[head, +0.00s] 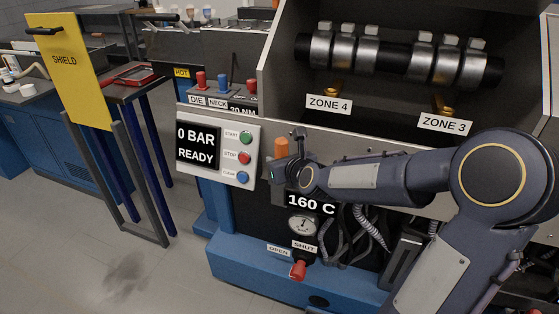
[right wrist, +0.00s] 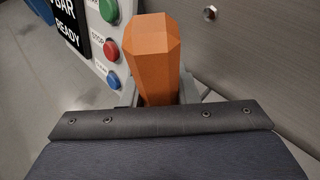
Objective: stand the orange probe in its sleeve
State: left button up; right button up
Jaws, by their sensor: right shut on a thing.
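The orange probe (head: 281,146) stands roughly upright in my right gripper (head: 285,166), in front of the machine's grey panel and just right of the button box. In the right wrist view the orange probe (right wrist: 154,58) shows its faceted upper part. Its lower part is hidden behind the dark edge of my gripper, which is shut on it. I cannot make out the sleeve in either view. My left gripper is not in view.
The button box (head: 217,150) with READY display is close left of the probe. Below my right gripper are the 160 C display (head: 311,203), a gauge (head: 302,225), a red-handled valve (head: 298,270) and hoses (head: 350,240). A yellow SHIELD panel (head: 72,75) stands farther left.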

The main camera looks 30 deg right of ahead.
jog(key=o, duration=1.1)
jog(key=shift+s, duration=0.1)
jog(key=shift+s+r, duration=0.1)
jog(key=shift+s, duration=0.15)
jog(key=b+v, duration=0.1)
jog(key=v, duration=0.5)
jog(key=shift+a+r, duration=0.15)
jog(key=shift+s+r, duration=0.15)
jog(key=shift+s, duration=0.3)
